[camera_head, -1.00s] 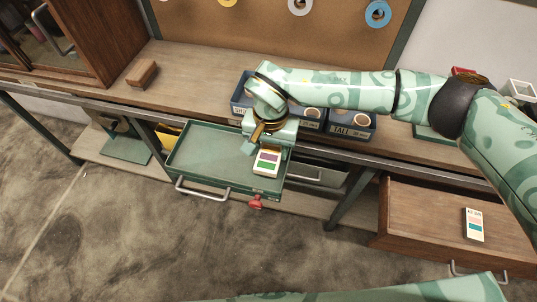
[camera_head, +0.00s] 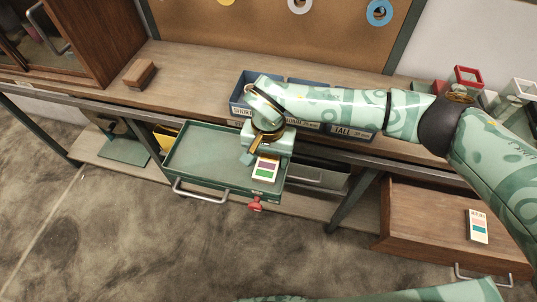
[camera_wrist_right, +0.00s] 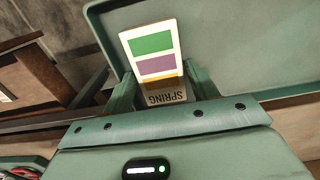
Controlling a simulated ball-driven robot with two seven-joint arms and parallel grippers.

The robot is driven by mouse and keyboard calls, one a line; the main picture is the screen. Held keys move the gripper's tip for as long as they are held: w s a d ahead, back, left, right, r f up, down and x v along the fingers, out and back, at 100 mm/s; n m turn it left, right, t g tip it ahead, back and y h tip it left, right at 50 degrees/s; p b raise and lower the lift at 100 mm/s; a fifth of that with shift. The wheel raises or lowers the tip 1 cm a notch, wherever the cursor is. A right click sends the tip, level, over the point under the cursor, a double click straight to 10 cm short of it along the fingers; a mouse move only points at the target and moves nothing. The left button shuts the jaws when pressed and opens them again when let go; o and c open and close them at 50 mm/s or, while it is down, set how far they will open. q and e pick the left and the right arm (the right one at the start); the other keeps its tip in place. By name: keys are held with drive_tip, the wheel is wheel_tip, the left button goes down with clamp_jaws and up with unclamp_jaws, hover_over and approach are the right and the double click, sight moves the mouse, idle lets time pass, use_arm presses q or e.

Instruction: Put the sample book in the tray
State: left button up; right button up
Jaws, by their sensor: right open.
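The sample book, a white card marked SPRING with green and purple swatches (camera_head: 265,169), is at the right end of the green tray (camera_head: 205,150). It also shows in the right wrist view (camera_wrist_right: 151,60), between the fingers of my right gripper (camera_wrist_right: 163,92). That gripper (camera_head: 262,157) is open around the book's near end and reaches down over the tray's right end. I cannot tell whether the book rests on the tray floor. My left gripper is not in view.
A wooden drawer (camera_head: 430,222) at the right holds another swatch card (camera_head: 478,226). A red knob (camera_head: 255,204) sits below the tray's front edge. Blue labelled bins (camera_head: 350,131) stand on the bench behind my right arm. A brown block (camera_head: 140,74) lies at the bench's left.

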sight(268, 160)
wheel_tip(268, 160, up, 12)
drive_tip(key=p, duration=0.3)
drive_tip(key=shift+r, duration=0.15)
